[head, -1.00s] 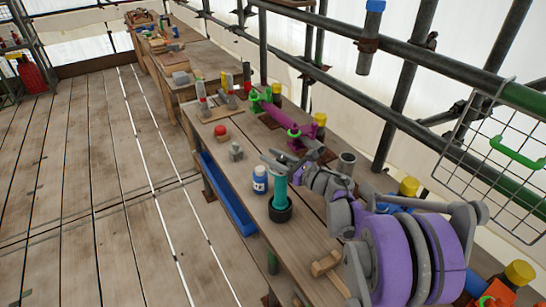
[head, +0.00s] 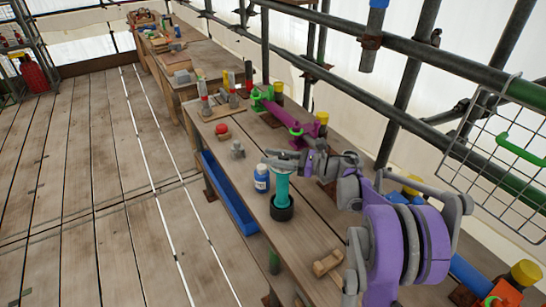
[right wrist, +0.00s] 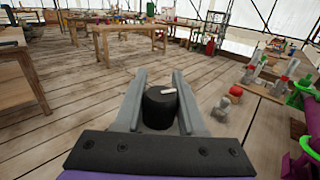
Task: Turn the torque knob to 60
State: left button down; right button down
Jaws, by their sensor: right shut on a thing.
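A teal upright cylinder (head: 283,188) stands in a round black base (head: 281,210) on the bench. My right gripper (head: 272,161) is at its top, coming in from the right. In the right wrist view a black round knob (right wrist: 160,108) with a white pointer mark sits between the two grey fingers of my right gripper (right wrist: 159,82). The gripper is shut on this knob. I cannot read any scale or number around it. The gripper hides the top of the teal cylinder in the head view. My left gripper is not in view.
A blue-and-white bottle (head: 262,178) stands close left of the teal cylinder. A wooden mallet (head: 327,263) lies in front. A grey fitting (head: 238,149), a red knob-like piece (head: 222,131) and a magenta tool (head: 292,122) lie farther back. Scaffold tubes run along the right.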

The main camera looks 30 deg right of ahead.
jog(key=c, duration=0.5)
grip_release()
jog(key=b+v, duration=0.1)
jog(key=v, duration=0.9)
jog(key=shift+s+d+b, duration=0.25)
jog(key=shift+d+b, duration=0.05)
jog(key=shift+d, duration=0.05)
